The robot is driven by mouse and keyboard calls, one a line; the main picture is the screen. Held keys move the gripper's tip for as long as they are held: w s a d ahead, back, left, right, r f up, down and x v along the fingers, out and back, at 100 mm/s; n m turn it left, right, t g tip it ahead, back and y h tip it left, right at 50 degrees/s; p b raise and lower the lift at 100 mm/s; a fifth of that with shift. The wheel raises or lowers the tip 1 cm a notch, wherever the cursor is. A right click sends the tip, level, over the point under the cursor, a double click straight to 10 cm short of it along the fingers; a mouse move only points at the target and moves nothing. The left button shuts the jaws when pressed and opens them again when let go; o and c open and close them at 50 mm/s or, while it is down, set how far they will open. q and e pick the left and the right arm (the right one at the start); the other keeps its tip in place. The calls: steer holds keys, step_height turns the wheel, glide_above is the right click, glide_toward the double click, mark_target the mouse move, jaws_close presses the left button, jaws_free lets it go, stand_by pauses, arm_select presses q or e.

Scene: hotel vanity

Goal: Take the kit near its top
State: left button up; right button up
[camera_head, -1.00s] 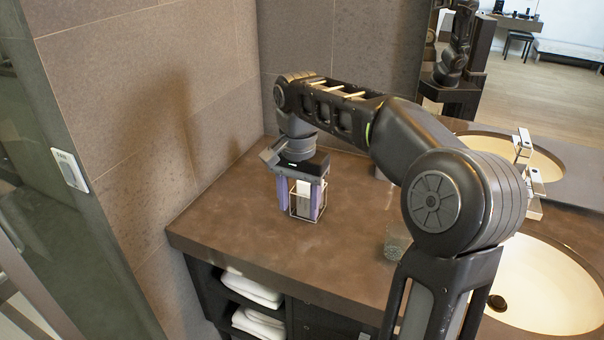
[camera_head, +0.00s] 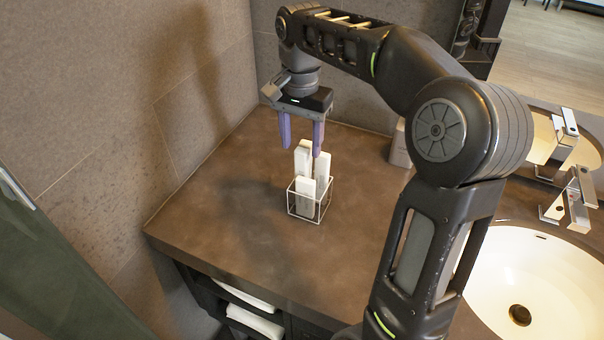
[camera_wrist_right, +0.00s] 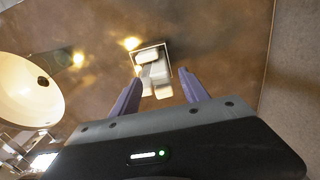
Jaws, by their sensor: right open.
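The kit is a small wire-frame holder with several white upright boxes (camera_head: 305,188). It stands on the brown vanity top (camera_head: 225,225). It also shows in the right wrist view (camera_wrist_right: 153,72), just beyond and between the fingertips. My right gripper (camera_head: 301,150) is open, with its purple fingers pointing down. Its fingertips are at about the height of the box tops in the head view, and nothing is held between them. In the wrist view the fingertips (camera_wrist_right: 158,75) are spread to either side of the kit. My left gripper is not in view.
A white sink basin (camera_head: 535,280) with a chrome tap (camera_head: 572,200) is at the right. A grey box-like item (camera_head: 400,145) stands behind my right arm. A stone wall (camera_head: 130,90) borders the counter at left. White towels (camera_head: 255,318) lie on a shelf below. Counter left of the kit is clear.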

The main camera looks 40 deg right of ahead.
mark_target(302, 167)
steer(key=shift+f, duration=1.3)
steer(key=shift+d+f+p, duration=0.1)
steer(key=shift+f+p, duration=0.4)
steer(key=shift+f, duration=2.1)
jaws_close()
